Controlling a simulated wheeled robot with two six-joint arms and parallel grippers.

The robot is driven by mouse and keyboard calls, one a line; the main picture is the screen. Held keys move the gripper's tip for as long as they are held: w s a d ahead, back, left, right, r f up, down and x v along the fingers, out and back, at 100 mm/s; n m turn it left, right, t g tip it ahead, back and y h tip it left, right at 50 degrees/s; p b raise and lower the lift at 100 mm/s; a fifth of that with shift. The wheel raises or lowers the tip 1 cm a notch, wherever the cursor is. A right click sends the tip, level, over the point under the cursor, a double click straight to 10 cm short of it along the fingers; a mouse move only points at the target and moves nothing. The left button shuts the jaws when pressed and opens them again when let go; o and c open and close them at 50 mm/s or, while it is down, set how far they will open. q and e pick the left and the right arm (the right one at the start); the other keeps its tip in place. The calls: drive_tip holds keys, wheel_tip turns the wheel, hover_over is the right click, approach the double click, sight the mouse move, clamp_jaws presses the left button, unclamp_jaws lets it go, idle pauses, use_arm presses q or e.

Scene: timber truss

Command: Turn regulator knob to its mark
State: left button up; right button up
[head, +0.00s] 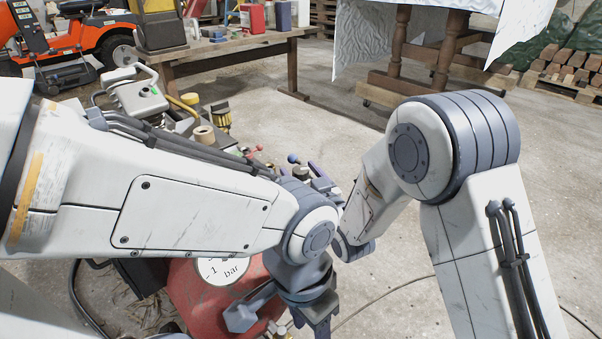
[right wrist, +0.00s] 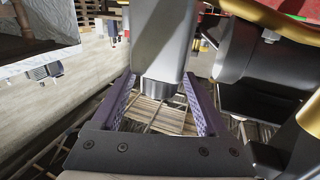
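In the right wrist view, my right gripper (right wrist: 160,80) has its two purple-padded fingers spread. A smooth grey cylinder (right wrist: 160,45) with a dark ringed end comes down from the top between the fingertips. It may be the regulator knob, but no mark shows on it. Narrow gaps seem to separate it from both fingers; contact is not clear. In the head view, the red tank (head: 188,290) carries a white gauge (head: 222,268) lettered "bar". My arms cross in front of it and hide much of the regulator area. Whether my left gripper is open cannot be made out.
A brass pipe (right wrist: 275,22) and a black cylinder (right wrist: 262,60) stand close on the right in the wrist view. A workbench (head: 235,45), an orange mower (head: 85,38) and a sheeted table stand at the back. The floor at the middle right is clear.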

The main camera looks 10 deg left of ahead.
clamp_jaws()
